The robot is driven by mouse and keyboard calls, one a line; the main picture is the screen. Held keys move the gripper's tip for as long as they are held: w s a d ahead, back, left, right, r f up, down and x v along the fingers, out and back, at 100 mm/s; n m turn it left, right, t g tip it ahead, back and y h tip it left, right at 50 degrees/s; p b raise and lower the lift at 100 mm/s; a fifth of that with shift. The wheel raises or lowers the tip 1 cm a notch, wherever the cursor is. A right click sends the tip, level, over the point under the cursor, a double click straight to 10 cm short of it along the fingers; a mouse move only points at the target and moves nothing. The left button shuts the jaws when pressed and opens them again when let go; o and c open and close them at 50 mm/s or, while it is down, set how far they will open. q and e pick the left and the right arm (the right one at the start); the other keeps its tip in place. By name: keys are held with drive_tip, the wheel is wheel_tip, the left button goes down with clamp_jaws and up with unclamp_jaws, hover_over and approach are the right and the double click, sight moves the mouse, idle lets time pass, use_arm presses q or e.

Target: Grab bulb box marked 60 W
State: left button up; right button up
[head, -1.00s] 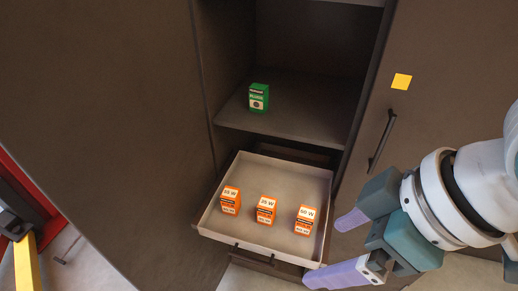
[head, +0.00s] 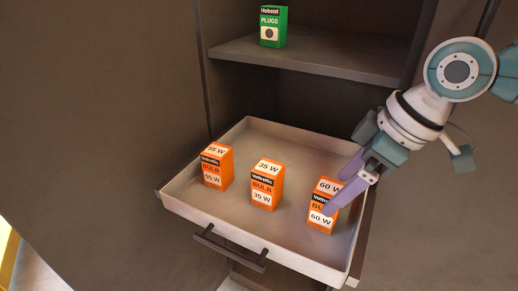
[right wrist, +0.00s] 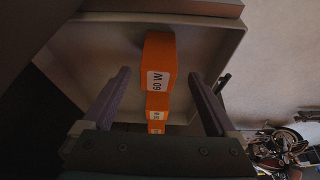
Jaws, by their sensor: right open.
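The orange bulb box marked 60 W (head: 321,218) stands upright at the right side of the open drawer. My right gripper (head: 340,192) is open at this box, its purple fingers partly covering the box's right side in the head view. In the right wrist view the 60 W box (right wrist: 158,62) lies between the lines of the two spread fingers (right wrist: 160,95), with clear space on both sides. Two like boxes, 35 W (head: 266,187) in the middle and 55 W (head: 216,167) at the left, stand in the same drawer. My left gripper is not in view.
The pale drawer (head: 190,203) has low walls and a dark handle (head: 229,248) in front. A green plugs box (head: 273,27) stands on the shelf (head: 330,58) above. The cabinet's dark side panels flank the drawer. The drawer floor behind the boxes is bare.

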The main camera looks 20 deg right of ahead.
sight(320, 205)
drive_tip(key=shift+x, duration=1.1)
drive_tip(key=b+x, duration=0.2)
drive_tip(key=x, duration=0.3)
drive_tip(key=shift+w+f, duration=0.1)
drive_tip(key=shift+w, duration=0.05)
drive_tip(key=shift+c, duration=0.8)
drive_tip(key=c, duration=1.3)
